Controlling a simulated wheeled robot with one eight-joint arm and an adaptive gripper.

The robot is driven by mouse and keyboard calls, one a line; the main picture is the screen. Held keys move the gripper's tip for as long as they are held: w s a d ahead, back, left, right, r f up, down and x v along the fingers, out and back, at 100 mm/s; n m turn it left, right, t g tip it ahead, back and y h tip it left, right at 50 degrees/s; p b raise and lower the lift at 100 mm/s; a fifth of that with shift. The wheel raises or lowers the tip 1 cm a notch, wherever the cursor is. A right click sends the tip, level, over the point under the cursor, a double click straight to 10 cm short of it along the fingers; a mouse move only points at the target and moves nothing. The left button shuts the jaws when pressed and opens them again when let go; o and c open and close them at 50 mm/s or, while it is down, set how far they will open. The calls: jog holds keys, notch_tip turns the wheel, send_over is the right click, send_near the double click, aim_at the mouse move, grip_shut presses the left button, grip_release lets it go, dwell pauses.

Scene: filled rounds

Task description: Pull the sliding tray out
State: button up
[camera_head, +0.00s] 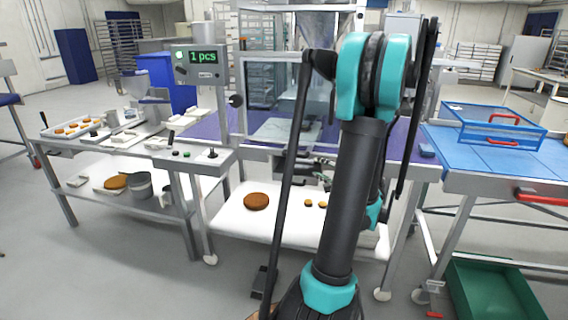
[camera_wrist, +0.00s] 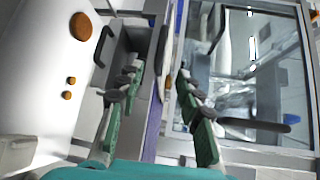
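The sliding tray appears to be the grey box-like part (camera_wrist: 128,38) under the machine's purple-edged top in the wrist view. A dark curved handle (camera_wrist: 103,45) shows at its side. My gripper (camera_wrist: 158,72) is open, with its two green-padded fingers apart and nothing between them. The left finger lies in front of the grey part, to the right of the handle. I cannot tell whether it touches anything. In the head view my gripper (camera_head: 308,166) is at the machine's front, just below the top; my arm hides much of this area.
A clear machine door with a dark handle (camera_wrist: 258,123) is at the right in the wrist view. Below the machine, a white shelf (camera_head: 232,222) holds a brown round (camera_head: 257,201) and small pieces. A blue table (camera_head: 500,160) stands right, above a green crate (camera_head: 495,290).

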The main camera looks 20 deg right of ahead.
aim_at(297, 156)
jog(key=x, duration=1.7)
jog(key=shift+w+r, duration=0.1)
jog(key=shift+w, duration=0.1)
jog(key=shift+d, duration=0.1)
grip_shut()
